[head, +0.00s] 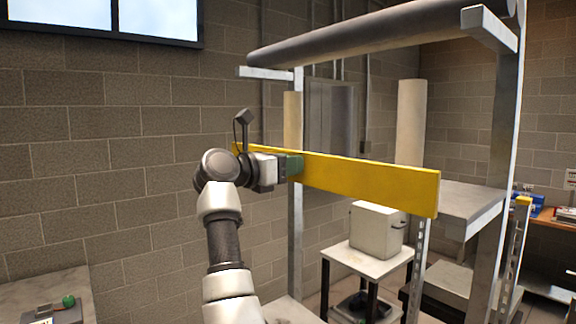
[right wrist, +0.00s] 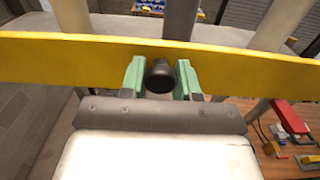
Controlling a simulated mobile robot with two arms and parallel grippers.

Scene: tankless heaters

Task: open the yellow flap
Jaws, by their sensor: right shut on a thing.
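The yellow flap (head: 370,184) is a long flat bar standing across the metal frame in the head view. It also spans the whole right wrist view (right wrist: 60,60). A round black knob (right wrist: 160,76) shows in front of the flap in the right wrist view. My right gripper (head: 296,165) has green fingers and is at the flap's left part. In the right wrist view its fingers (right wrist: 160,78) sit on either side of the knob, shut on it. The knob is hidden in the head view. My left gripper is not in view.
A metal frame post (head: 506,120) stands right of the flap, with a thick grey pipe (head: 370,35) above. A white box (head: 377,231) sits on a small stand behind and below the flap. A brick wall (head: 100,150) fills the left. A grey table (head: 60,290) is at lower left.

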